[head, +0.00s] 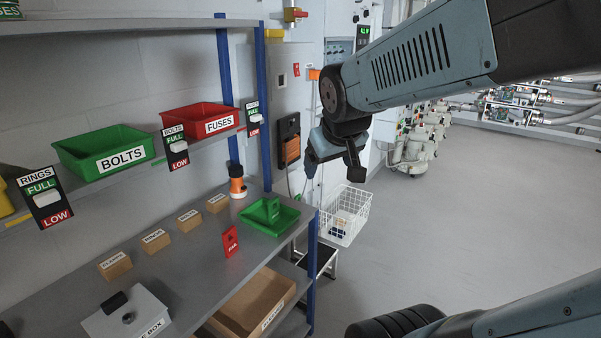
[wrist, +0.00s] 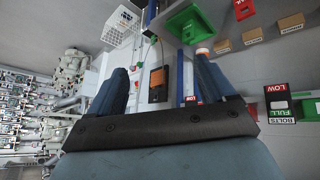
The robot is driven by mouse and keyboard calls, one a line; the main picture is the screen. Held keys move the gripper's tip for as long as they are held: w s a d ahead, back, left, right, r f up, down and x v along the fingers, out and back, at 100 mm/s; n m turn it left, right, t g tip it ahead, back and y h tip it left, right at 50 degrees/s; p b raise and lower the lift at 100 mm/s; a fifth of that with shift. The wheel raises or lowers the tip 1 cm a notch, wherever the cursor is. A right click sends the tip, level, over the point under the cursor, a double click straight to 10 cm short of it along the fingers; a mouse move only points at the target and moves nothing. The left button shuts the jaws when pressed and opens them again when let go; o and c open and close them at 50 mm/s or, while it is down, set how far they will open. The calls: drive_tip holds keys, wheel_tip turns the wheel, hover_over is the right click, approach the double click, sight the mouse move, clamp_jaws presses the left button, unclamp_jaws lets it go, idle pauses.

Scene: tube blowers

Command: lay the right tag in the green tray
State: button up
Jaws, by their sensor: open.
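The green tray (head: 285,224) sits on the grey bench near its right end; it also shows in the wrist view (wrist: 180,26). The red tag shows at the wrist view's top edge (wrist: 243,8). My gripper (head: 335,167) is open and empty, in the air right of the bench and above tray height.
Several labelled brown blocks (head: 156,240) line the bench. A shelf above holds green BOLTS (head: 105,152) and red FUSES (head: 200,120) bins. The floor at right is clear.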

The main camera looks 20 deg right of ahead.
drive_tip(key=s+a+r+g+y, duration=0.1)
drive_tip(key=s+a, duration=0.2)
drive_tip(key=s, duration=0.5)
drive_tip(key=shift+s+r+m+y, duration=0.25)
drive_tip(key=shift+s+m+y, duration=0.05)
drive_tip(key=shift+s, duration=0.05)
idle(0.6)
